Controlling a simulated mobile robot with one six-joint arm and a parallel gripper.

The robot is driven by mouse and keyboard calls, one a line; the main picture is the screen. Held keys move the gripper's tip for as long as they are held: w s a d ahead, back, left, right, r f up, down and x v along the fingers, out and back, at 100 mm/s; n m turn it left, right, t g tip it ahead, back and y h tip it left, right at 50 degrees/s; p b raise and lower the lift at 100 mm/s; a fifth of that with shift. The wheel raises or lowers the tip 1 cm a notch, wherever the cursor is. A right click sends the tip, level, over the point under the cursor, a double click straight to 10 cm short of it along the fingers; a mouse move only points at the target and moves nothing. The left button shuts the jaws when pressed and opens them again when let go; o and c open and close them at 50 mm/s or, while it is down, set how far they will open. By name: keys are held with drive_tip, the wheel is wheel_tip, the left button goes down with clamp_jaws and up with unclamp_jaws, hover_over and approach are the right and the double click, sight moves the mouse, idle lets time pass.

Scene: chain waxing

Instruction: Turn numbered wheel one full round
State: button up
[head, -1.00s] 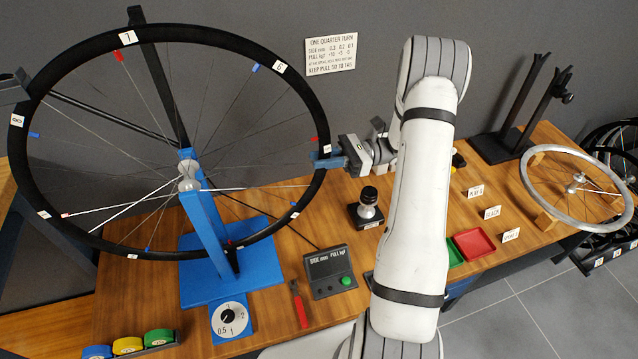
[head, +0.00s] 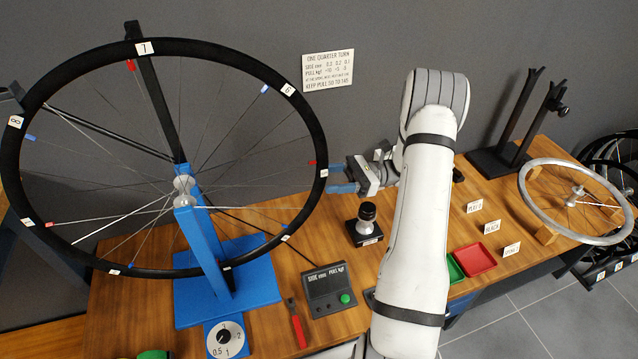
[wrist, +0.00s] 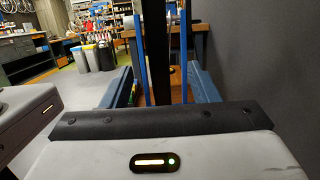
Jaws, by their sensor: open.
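The large black-rimmed wheel (head: 316,205) stands upright in a blue stand (head: 207,255). White number tags sit around its rim: 7 (head: 144,48) near the top, 6 at the upper right and 8 at the left. Smaller lower tags are hard to read. Red and blue marks show on some spokes. My gripper (head: 338,180) is open at the right side of the rim, its blue fingertips close beside it; contact cannot be told. In the wrist view its blue fingers (wrist: 165,88) stand apart, with blue uprights and a dark vertical band between them.
A small control box (head: 328,290) with a green button, a red-handled tool (head: 297,322) and a dial (head: 226,338) lie in front. A black-knobbed device (head: 366,225) stands below my gripper. A silver rim (head: 530,205) and red tray (head: 474,260) are right. A wall sign (head: 327,70) hangs behind.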

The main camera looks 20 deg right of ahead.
drive_tip(key=d+f+p, duration=0.1)
drive_tip(key=d+p, duration=0.3)
drive_tip(key=d, duration=0.2)
drive_tip(key=shift+d+f+p, duration=0.15)
drive_tip(key=shift+d+p, duration=0.15)
